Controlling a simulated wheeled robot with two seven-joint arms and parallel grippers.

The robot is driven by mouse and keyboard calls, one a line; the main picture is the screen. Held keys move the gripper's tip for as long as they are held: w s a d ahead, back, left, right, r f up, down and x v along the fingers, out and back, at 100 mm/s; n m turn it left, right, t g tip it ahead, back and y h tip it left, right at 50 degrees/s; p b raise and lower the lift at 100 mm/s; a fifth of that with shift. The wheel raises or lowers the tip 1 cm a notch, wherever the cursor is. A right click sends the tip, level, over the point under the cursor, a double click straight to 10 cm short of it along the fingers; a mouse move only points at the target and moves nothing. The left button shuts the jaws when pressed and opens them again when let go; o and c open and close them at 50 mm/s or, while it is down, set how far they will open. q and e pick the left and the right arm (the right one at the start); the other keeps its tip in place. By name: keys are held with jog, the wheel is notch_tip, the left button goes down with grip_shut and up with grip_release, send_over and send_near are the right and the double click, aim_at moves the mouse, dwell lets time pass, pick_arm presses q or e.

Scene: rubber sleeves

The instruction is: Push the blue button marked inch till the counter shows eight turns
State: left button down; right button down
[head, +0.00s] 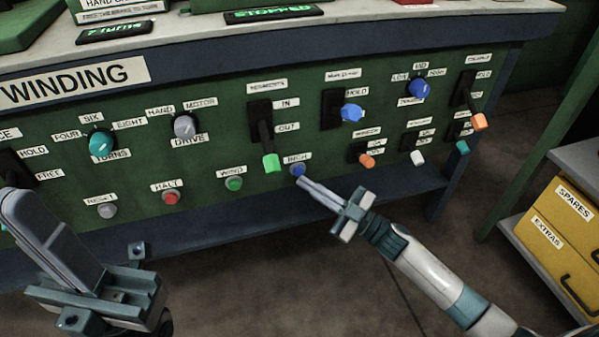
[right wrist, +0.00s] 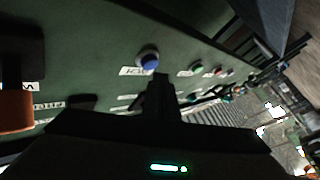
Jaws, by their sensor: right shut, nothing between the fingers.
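The blue button (head: 298,169) sits on the green panel under a label reading INCH. It also shows in the right wrist view (right wrist: 149,60), round and blue in a grey collar. My right gripper (head: 301,182) is shut and empty, its tips just below and close to the button; I cannot tell whether they touch it. In the right wrist view its dark fingers (right wrist: 160,82) point at the button. The counter (head: 114,32) on the bench top reads 7 turns. My left gripper (head: 10,200) is at the lower left, its fingers lying together, away from the blue button.
A green button (head: 234,184) marked WIND and a red button (head: 170,198) marked HALT are to the left. A green-tipped lever (head: 272,162) hangs close to the blue button. A display (head: 273,13) reads STOPPED. Yellow drawers (head: 560,225) stand at right.

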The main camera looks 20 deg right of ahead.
jog(key=shift+w, duration=0.7)
dwell(0.7)
jog(key=shift+s+p, duration=0.2)
jog(key=shift+p, duration=0.1)
jog(key=shift+s+p, duration=0.35)
jog(key=shift+s, duration=0.2)
jog(key=shift+s, duration=0.1)
jog(key=shift+s+d+p, duration=0.1)
jog(key=shift+s+p, duration=1.1)
jog(key=shift+s, duration=1.2)
